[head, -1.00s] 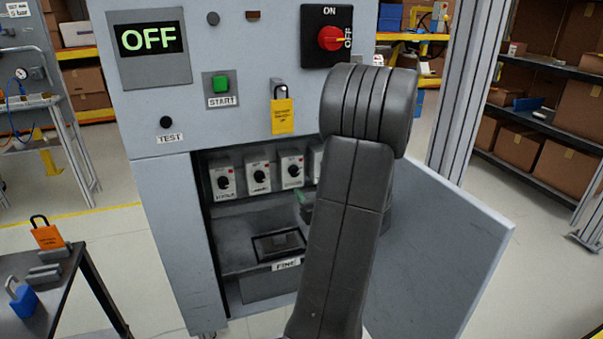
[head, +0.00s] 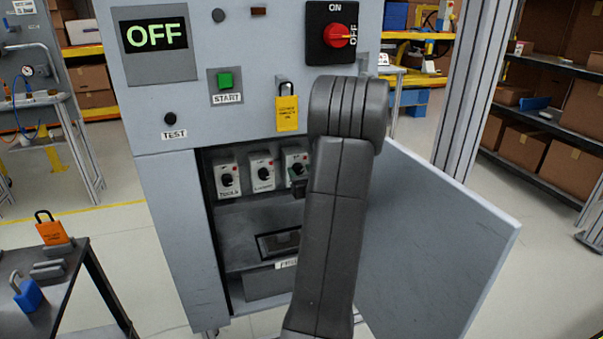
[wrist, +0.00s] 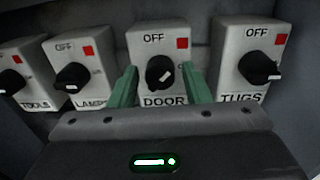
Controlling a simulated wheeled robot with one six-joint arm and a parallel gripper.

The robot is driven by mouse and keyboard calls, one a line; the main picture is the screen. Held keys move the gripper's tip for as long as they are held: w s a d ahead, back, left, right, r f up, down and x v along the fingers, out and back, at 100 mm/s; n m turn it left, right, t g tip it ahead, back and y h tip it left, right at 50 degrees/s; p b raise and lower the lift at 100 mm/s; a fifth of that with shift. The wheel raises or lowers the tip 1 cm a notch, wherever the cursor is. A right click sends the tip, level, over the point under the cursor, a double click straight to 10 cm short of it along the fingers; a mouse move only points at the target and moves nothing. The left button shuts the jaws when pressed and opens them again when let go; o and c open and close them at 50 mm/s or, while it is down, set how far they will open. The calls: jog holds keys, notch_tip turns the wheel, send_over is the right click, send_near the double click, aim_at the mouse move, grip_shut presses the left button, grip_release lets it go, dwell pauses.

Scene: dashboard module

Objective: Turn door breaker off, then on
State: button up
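The door breaker (wrist: 156,45) is a pale box labelled DOOR, with OFF above and a red square at its upper right. Its black knob (wrist: 159,73) has a white mark, seen at a slant on its right side. My gripper (wrist: 162,80) is open, its green fingers apart on either side of this knob. I cannot tell whether either finger touches it. In the head view the door breaker (head: 292,158) is third in the row, partly hidden by my gripper (head: 299,187) and arm.
The tugs breaker (wrist: 252,45) is close on the right. The lamps breaker (wrist: 72,65) and tools breaker (wrist: 22,72) are on the left. The cabinet's open door (head: 435,240) hangs at the right. The display (head: 155,38) reads OFF. A yellow padlock tag (head: 287,113) hangs above.

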jog(key=c, duration=0.7)
jog(key=shift+f+b, duration=0.1)
jog(key=shift+b, duration=0.4)
jog(key=n+b, duration=0.3)
jog(key=b, duration=0.2)
jog(key=shift+f+n, duration=0.2)
jog(key=shift+n, duration=0.2)
jog(key=n+b, duration=0.3)
jog(key=b, duration=0.2)
jog(key=shift+a+n+b, duration=0.1)
jog(key=shift+n+b, duration=0.2)
jog(key=shift+b, duration=0.05)
jog(key=shift+r+n+b, duration=0.2)
jog(key=shift+n+b, duration=0.5)
jog(key=shift+b, duration=0.15)
jog(key=shift+r, duration=0.1)
